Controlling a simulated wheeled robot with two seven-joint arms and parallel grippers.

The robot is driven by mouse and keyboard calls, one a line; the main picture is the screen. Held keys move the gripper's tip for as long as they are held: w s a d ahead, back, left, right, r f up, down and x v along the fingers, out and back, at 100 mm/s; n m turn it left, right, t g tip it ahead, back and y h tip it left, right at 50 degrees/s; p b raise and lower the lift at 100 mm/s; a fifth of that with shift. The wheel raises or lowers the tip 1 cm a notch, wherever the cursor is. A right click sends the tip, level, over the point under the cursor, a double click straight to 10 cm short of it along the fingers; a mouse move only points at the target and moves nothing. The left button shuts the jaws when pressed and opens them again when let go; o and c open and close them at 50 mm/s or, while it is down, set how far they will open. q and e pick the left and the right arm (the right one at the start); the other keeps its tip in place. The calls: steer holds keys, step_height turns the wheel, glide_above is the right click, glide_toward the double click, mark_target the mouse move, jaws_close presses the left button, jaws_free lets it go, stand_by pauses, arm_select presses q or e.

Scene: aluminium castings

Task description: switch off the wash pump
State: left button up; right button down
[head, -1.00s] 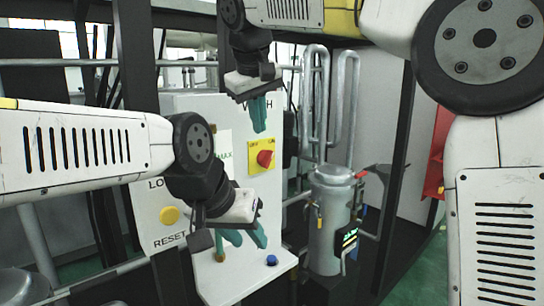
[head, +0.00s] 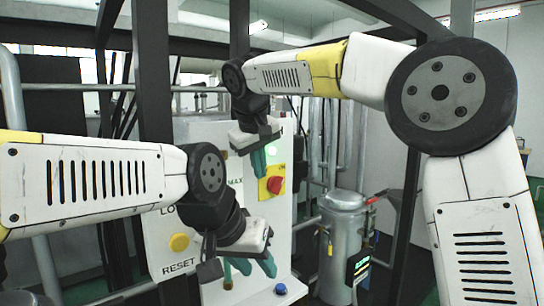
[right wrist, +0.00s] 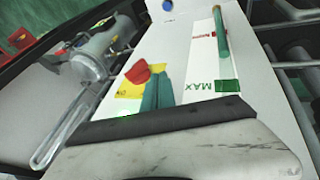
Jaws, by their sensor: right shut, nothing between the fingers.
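A red rotary knob (head: 275,185) sits on a yellow plate (head: 264,192) on the white panel. Both also show in the right wrist view, the knob (right wrist: 138,73) beside the fingers and the plate (right wrist: 128,90) partly behind them. The pump label is hidden. My right gripper (head: 261,172) is shut and empty, its teal fingertips (right wrist: 158,92) just up and left of the knob in the head view; I cannot tell whether they touch it. My left gripper (head: 258,270) is low in front of the panel, its fingers apart and empty.
The white panel (head: 160,255) carries a yellow RESET button (head: 179,242) and a blue button (head: 281,289). A green light (right wrist: 122,117) glows near my right gripper. A level tube (right wrist: 221,35) stands by the MAX mark. A metal canister (head: 340,225) stands right of the panel.

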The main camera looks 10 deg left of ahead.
mark_target(272, 192)
steer(key=w+f, duration=0.1)
steer(key=w+d+f, duration=0.1)
steer(key=f, duration=0.1)
steer(key=w+d+f, duration=0.1)
steer(key=w, duration=0.1)
steer(key=shift+f, duration=0.3)
